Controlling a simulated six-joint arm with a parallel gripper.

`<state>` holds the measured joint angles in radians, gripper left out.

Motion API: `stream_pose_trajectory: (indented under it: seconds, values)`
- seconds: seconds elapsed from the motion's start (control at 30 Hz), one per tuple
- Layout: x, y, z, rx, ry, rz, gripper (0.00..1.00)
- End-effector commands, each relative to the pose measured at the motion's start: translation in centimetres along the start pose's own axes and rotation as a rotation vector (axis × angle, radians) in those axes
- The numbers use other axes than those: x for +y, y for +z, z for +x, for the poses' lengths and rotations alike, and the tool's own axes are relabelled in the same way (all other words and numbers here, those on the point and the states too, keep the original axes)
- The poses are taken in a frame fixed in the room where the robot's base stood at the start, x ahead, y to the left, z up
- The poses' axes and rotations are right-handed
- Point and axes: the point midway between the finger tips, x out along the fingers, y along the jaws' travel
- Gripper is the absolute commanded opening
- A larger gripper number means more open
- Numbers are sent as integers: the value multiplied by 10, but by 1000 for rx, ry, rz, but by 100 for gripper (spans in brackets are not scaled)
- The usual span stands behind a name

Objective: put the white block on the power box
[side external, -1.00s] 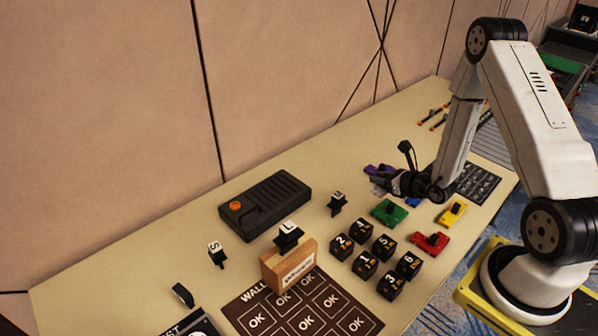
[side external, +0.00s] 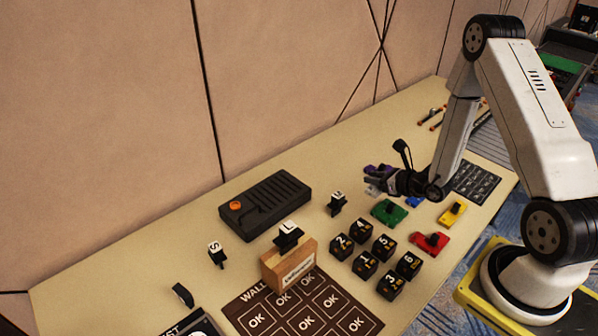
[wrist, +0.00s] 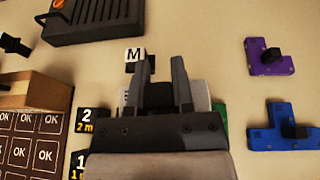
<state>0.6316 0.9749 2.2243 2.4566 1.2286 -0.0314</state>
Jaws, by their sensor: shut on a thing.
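My gripper (wrist: 163,72) is shut on the dark knob of the white block (wrist: 196,95). White parts of the block show on either side of the fingers in the wrist view; the rest is hidden by the gripper. In the side view my gripper (side external: 372,183) is small and dark, above the table behind the green block. The black box with an orange knob and ribbed top, which I take as the power box (side external: 272,203), lies to its left by the wall. Its edge also shows at top left in the wrist view (wrist: 95,22).
A black M-marked piece (side external: 337,204) stands between gripper and box. A wooden holder (side external: 288,264) stands in front of the box. Green (side external: 389,212), purple (wrist: 270,58), blue (wrist: 285,125), red (side external: 430,243) and yellow (side external: 452,214) blocks and several numbered cubes (side external: 365,264) lie nearby.

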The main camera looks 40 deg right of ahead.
Motion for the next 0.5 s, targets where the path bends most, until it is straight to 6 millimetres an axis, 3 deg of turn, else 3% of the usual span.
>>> stream_pose_trajectory:
  seconds: [0.17, 0.5]
  values:
    - [33, 19, 21, -13, 133, -45, 0]
    - [128, 59, 56, -10, 469, -178, 0]
